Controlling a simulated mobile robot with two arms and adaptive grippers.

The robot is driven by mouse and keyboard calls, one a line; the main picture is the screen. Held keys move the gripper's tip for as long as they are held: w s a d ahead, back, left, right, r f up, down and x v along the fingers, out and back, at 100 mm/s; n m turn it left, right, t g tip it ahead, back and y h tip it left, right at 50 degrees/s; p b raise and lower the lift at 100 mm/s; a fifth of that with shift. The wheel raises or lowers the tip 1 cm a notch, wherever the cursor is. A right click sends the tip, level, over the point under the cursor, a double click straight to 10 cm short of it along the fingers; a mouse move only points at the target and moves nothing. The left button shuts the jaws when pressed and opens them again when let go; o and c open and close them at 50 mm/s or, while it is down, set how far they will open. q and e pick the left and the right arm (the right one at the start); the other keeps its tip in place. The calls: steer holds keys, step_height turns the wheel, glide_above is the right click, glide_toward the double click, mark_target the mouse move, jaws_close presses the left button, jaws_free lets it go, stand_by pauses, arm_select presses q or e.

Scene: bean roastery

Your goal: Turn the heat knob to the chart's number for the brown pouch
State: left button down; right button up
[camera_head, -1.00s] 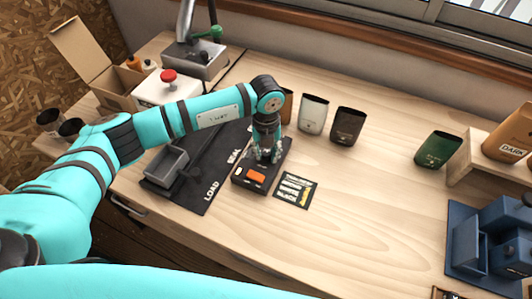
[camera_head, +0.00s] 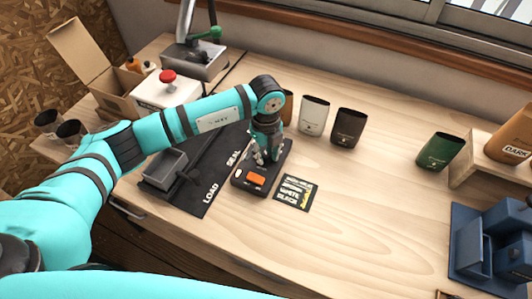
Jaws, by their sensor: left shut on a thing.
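My left gripper (camera_head: 267,155) points down over the dark control box (camera_head: 248,186) and is shut on the heat knob on its top; the fingers hide the knob and its setting. The box also carries an orange switch (camera_head: 257,180). The chart (camera_head: 294,194) is a dark card on the table just right of the box; words like WHITE and BLACK show, but its numbers are too small to read. The brown pouch (camera_head: 288,101) stands behind my left arm, mostly hidden by it. My right gripper is not in view.
A white pouch (camera_head: 314,116), a near-black pouch (camera_head: 347,128) and a green pouch (camera_head: 440,151) stand at the back. A grey tray (camera_head: 163,170) sits on a dark mat marked LOAD and SEAL. A blue machine stands at the right. The table's middle right is clear.

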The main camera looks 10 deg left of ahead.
mark_target(266, 155)
arm_select(q)
steer(key=shift+w, duration=0.1)
steer(key=c, duration=1)
jaws_free()
steer(key=shift+c, duration=0.2)
steer(key=shift+r, duration=0.1)
step_height(266, 155, up, 12)
